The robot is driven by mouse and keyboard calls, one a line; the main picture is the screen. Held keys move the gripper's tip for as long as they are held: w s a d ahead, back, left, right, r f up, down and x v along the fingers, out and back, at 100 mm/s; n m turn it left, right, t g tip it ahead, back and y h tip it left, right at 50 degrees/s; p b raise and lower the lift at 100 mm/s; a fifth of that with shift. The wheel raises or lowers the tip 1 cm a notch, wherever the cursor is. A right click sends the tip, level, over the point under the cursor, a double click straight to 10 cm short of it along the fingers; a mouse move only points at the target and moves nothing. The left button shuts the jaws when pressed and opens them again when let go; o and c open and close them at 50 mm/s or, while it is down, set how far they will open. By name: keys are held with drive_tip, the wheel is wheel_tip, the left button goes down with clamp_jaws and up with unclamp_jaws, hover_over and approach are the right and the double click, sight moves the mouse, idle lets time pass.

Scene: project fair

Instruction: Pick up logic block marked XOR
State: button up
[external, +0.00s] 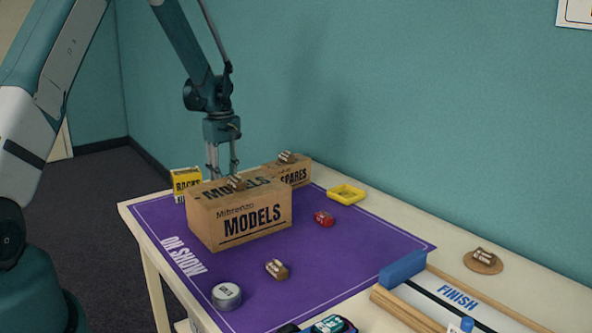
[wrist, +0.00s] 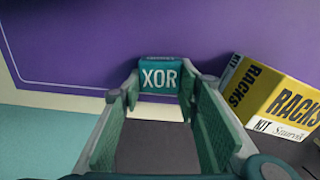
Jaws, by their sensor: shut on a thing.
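The teal logic block marked XOR (wrist: 160,78) is in the wrist view, at the far end of my jaws, with its white lettering facing the camera. My gripper (wrist: 160,92) is shut on it, one fingertip at each side. In the external view my gripper (external: 222,162) points down behind the MODELS box (external: 245,217). That box hides the fingertips and the block there. I cannot tell whether the block touches the purple mat (external: 345,255).
A yellow RACKS box (external: 186,182) is close beside my gripper; it also shows at right in the wrist view (wrist: 275,100). A SPARES box (external: 292,173) stands behind. A yellow tray (external: 346,194), red block (external: 324,219) and round tin (external: 227,295) lie around. The wall is behind the table.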

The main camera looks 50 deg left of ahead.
sight(224, 176)
drive_tip(key=shift+r, duration=0.1)
wheel_tip(224, 176, up, 10)
drive_tip(key=shift+f+p, duration=0.1)
drive_tip(key=shift+p, duration=0.7)
idle(0.3)
